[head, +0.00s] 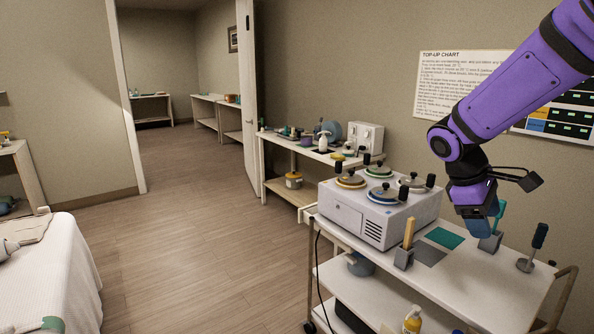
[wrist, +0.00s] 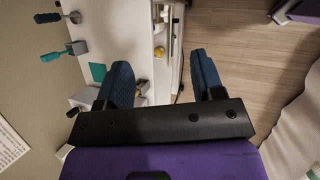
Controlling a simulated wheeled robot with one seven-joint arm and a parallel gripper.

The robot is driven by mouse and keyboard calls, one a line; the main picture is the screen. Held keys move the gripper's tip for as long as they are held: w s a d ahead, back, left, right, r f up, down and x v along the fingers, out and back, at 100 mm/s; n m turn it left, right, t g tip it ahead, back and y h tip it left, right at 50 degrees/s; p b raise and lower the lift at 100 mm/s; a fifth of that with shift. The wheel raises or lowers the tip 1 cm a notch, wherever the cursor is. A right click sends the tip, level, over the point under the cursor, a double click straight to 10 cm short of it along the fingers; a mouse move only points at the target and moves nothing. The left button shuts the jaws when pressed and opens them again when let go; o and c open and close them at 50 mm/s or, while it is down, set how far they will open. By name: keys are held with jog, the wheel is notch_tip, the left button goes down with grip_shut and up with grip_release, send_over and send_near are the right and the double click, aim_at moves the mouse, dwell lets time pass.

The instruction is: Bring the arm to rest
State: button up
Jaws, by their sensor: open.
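My purple arm reaches in from the upper right of the head view. My gripper (head: 478,228) hangs above the right part of the white cart (head: 510,285), near a grey holder with a teal-handled tool (head: 497,222). In the wrist view my gripper (wrist: 163,80) has its two blue fingers wide apart with nothing between them. The cart's edge and the floor lie beyond the fingers. Whether the fingers touch anything on the cart is hard to tell in the head view.
A wax warmer (head: 365,222) with several lidded pots stands on the cart. A wooden-handled tool in a holder (head: 405,250), a teal pad (head: 444,238) and a dark-handled tool on a stand (head: 533,248) are nearby. A treatment bed (head: 60,265) is left; the floor between is clear.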

jog(key=s+a+r+m+t+y, duration=0.2)
jog(key=s+a+r+m+t, duration=0.1)
jog(key=s, duration=0.7)
jog(key=s+a+r+m+t+y, duration=0.3)
jog(key=s+r+m, duration=0.2)
jog(key=s, duration=0.5)
jog(key=shift+s+r+t+y, duration=0.15)
jog(key=shift+r+t+y, duration=0.15)
jog(key=shift+r, duration=0.05)
dwell(1.0)
